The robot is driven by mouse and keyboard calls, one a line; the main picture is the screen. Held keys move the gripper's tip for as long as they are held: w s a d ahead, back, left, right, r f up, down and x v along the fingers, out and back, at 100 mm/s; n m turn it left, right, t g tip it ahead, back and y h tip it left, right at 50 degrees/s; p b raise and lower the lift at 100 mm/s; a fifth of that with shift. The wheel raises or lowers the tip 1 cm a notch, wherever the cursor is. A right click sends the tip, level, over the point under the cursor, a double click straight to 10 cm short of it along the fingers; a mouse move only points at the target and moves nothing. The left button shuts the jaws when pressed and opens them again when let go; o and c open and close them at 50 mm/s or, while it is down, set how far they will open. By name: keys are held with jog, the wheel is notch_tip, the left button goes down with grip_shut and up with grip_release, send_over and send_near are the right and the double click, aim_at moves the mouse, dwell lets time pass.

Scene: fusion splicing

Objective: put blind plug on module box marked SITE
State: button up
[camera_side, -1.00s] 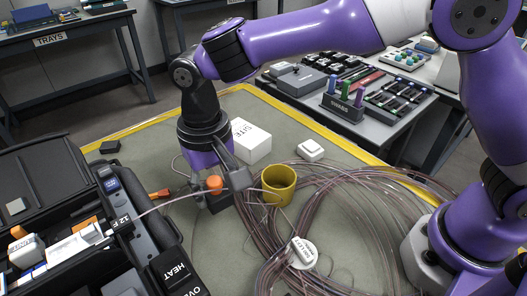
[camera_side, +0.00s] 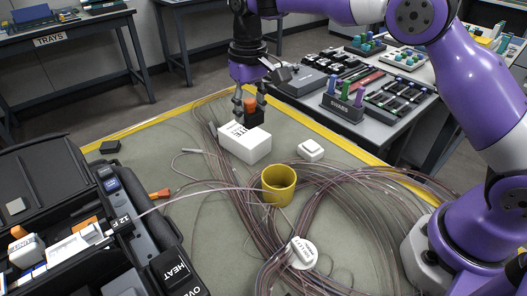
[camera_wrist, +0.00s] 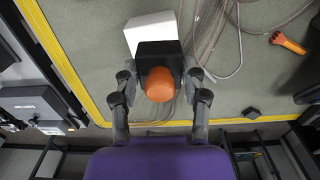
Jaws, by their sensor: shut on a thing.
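The blind plug, a black block with an orange knob (camera_side: 250,105), is between the fingers of my gripper (camera_side: 250,97). It also shows in the wrist view, orange knob (camera_wrist: 160,86) toward the camera, black body (camera_wrist: 158,52) behind it. My gripper (camera_wrist: 161,92) is shut on it, with a finger on each side. The white module box with black lettering on top (camera_side: 246,146) lies on the mat just below the plug, and its white corner shows in the wrist view (camera_wrist: 150,30). The plug overlaps the box's far part in the side view. I cannot tell whether they touch.
A yellow cup (camera_side: 279,186) and a small white block (camera_side: 310,150) stand nearby. Loose cable coils (camera_side: 330,215) cover much of the mat. The splicer case (camera_side: 60,180) is at left, and a bench with a spares rack (camera_side: 343,108) is behind right.

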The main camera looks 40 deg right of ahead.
aim_at(252, 123)
jog(key=shift+w+d+f, duration=0.2)
jog(key=shift+d+f, duration=0.05)
jog(key=shift+d, duration=0.05)
jog(key=shift+f, duration=2)
jog(key=shift+f, duration=0.1)
jog(key=o, duration=1.2)
jog(key=shift+c, duration=0.2)
